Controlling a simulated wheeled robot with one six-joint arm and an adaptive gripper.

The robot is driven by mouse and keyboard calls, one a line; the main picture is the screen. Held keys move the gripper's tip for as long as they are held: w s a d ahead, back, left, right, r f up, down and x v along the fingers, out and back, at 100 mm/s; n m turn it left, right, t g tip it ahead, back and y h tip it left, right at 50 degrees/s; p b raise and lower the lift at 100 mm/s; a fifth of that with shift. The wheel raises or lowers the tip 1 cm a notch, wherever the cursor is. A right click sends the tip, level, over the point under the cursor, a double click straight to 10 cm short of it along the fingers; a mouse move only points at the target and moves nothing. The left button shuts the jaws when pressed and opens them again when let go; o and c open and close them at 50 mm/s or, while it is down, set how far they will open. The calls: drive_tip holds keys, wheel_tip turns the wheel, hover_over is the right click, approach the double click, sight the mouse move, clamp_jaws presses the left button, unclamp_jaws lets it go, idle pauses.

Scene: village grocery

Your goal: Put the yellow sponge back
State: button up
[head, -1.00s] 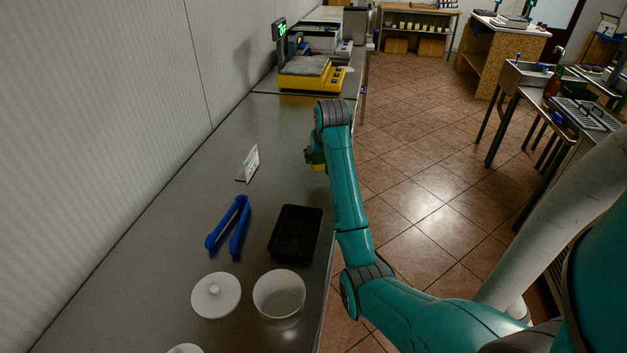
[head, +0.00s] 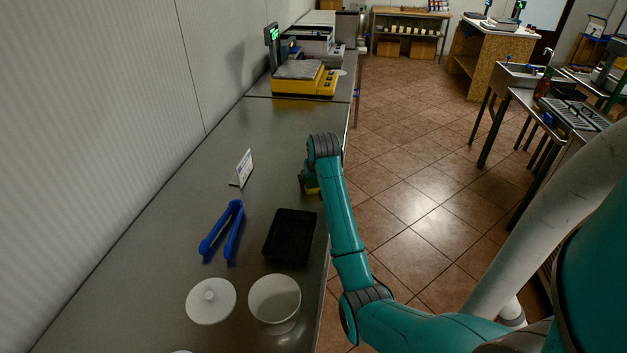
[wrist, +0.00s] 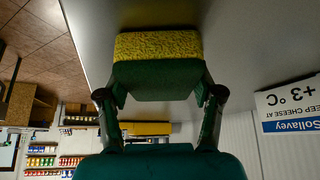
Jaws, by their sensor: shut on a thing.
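The yellow sponge (wrist: 158,46) has a green side and is held between the two fingers of my gripper (wrist: 158,88) in the wrist view. My gripper is shut on it. In the head view a bit of the sponge (head: 312,191) shows beside my arm, above the right edge of the steel counter (head: 190,205); most of it and my gripper are hidden by the arm. A black tray (head: 290,237) lies on the counter nearer than my gripper, and it looks empty. I cannot tell whether the sponge touches the counter.
Blue tongs (head: 222,230), a white lid (head: 211,301) and a white tub (head: 275,302) stand near the tray. A small sign (head: 241,168) stands left of my gripper. A yellow scale (head: 304,80) is farther back. The counter between sign and scale is clear.

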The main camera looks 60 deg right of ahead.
drive_tip(key=o, duration=1.1)
drive_tip(key=v, duration=1.2)
